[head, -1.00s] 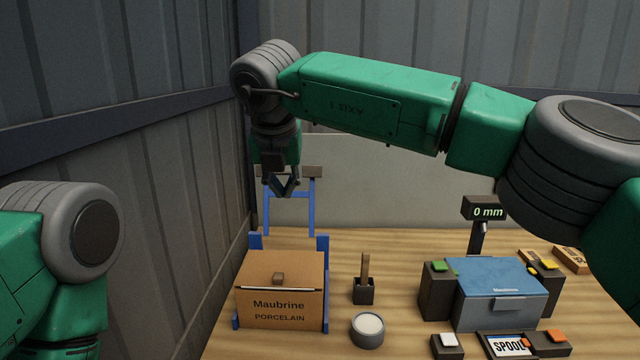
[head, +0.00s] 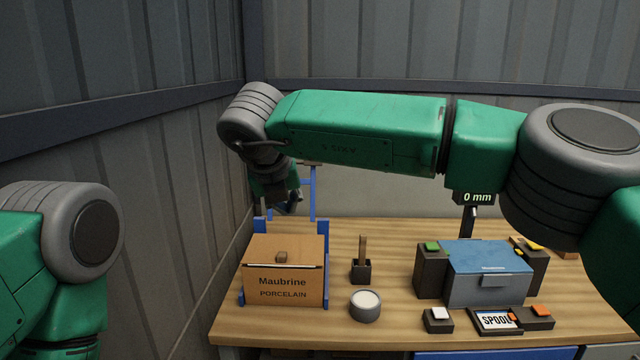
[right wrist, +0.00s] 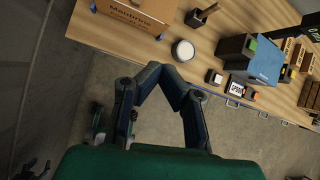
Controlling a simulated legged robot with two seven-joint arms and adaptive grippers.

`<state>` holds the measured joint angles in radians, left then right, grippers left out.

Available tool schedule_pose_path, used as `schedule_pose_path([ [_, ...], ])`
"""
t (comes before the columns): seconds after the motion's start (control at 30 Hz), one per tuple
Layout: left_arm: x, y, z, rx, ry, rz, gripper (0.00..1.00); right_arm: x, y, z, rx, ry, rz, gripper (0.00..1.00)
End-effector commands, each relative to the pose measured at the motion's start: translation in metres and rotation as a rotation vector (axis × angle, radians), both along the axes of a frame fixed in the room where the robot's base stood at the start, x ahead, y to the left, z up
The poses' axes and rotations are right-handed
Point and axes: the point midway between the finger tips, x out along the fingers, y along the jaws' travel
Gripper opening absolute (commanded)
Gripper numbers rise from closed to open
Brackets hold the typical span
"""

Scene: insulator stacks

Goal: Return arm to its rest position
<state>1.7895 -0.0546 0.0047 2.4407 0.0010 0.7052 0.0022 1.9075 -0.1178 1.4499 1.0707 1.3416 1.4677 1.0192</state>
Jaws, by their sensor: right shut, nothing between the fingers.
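My right arm reaches in from the right of the head view and crosses above the table. Its gripper (head: 290,205) hangs at the far left, behind and above the cardboard box (head: 284,272) marked Maubrine Porcelain. In the right wrist view the fingers of the right gripper (right wrist: 165,70) meet at their tips with nothing between them, and bare floor shows below. My left arm stands at the left edge of the head view; its gripper is out of view.
The wooden table (head: 400,325) bears a blue-lidded box (head: 487,275), a round tin (head: 365,306), a brush in a holder (head: 361,268), a SPOOL label block (head: 494,321) and several small blocks. A 0 mm display (head: 476,198) stands behind. Corrugated walls close the left and back.

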Motion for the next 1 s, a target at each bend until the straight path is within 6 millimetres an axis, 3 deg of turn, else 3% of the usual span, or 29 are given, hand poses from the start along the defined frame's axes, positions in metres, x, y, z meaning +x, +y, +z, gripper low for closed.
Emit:
schedule_pose_path([
  [0.27,0.0,0.0,-0.024,0.0,0.0,0.0,0.31,0.0,-0.006,-0.081,-0.294,-0.128,0.268,0.0],
  [0.37,0.0,0.0,-0.034,0.0,0.0,0.0,0.31,-0.003,-0.011,-0.124,-0.44,-0.169,0.415,0.0],
  [0.47,-0.001,0.0,-0.048,0.0,0.0,0.0,0.31,-0.012,-0.02,-0.181,-0.614,-0.2,0.611,0.0],
  [0.6,-0.001,0.0,-0.066,0.0,0.001,0.0,0.31,-0.037,-0.04,-0.264,-0.85,-0.21,0.921,0.0],
  [0.77,-0.001,0.0,-0.084,0.0,0.0,0.0,0.31,-0.079,-0.073,-0.35,-1.049,-0.176,1.26,0.0],
  [1.0,-0.001,0.0,-0.107,0.0,0.0,0.0,0.31,-0.16,-0.14,-0.459,-1.219,-0.071,1.756,0.0],
])
